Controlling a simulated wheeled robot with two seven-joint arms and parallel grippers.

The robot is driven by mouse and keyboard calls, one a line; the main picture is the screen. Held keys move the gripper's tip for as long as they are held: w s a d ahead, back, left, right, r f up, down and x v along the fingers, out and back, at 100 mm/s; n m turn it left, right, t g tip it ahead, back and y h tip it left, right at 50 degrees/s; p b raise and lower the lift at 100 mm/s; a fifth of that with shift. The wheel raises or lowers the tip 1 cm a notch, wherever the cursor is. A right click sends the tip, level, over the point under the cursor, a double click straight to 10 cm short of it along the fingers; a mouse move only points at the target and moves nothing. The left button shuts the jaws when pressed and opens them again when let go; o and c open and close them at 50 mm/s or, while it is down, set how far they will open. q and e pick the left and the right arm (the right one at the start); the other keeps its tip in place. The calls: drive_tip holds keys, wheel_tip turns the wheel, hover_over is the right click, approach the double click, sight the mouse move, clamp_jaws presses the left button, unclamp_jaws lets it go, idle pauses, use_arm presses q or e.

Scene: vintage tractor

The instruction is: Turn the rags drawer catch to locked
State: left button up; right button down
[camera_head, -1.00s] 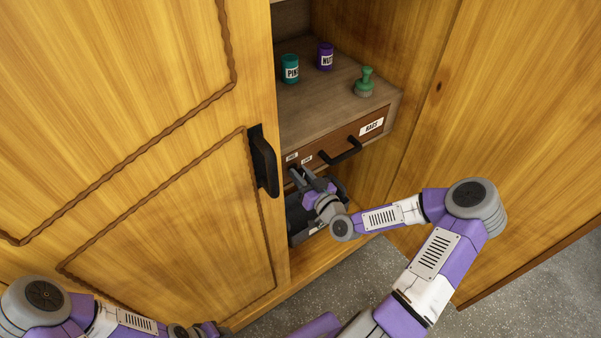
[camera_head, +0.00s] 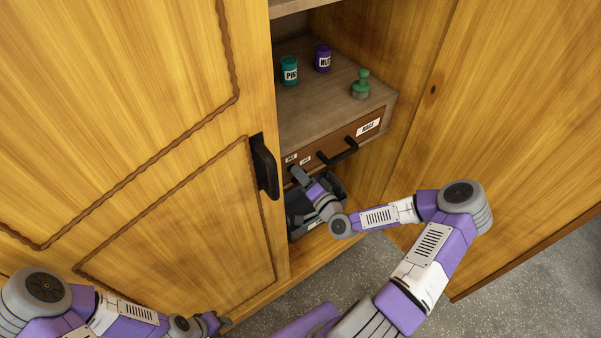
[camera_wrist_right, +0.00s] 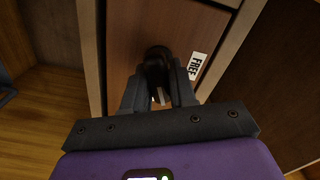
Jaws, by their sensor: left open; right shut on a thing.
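The rags drawer (camera_head: 350,140) has a brown front, a black bar handle (camera_head: 340,156) and a white label. It looks closed under the shelf top. Two small white labels sit near its left end. In the right wrist view my right gripper (camera_wrist_right: 159,92) is shut on the dark round catch (camera_wrist_right: 158,62), with a "FREE" label (camera_wrist_right: 197,65) to its right. In the head view my right gripper (camera_head: 298,174) reaches the drawer's left end and hides the catch. My left gripper (camera_head: 222,321) is open and empty, low by the cabinet's bottom edge.
A closed wooden door (camera_head: 150,130) with a black handle (camera_head: 264,167) stands left of the drawer. A teal tin (camera_head: 289,71), a purple tin (camera_head: 323,58) and a green stamp-like object (camera_head: 361,84) stand on top. A dark open bin (camera_head: 300,215) lies below. An open door panel (camera_head: 500,130) is at right.

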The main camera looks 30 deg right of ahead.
drive_tip(key=m+p, duration=0.1)
drive_tip(key=m, duration=0.3)
drive_tip(key=shift+f+m, duration=0.1)
drive_tip(key=shift+m, duration=0.3)
idle(0.4)
drive_tip(key=c, duration=1)
unclamp_jaws()
drive_tip(key=s+p, duration=0.1)
drive_tip(key=s, duration=0.6)
drive_tip(key=shift+s+d, duration=0.25)
drive_tip(key=shift+d, duration=0.1)
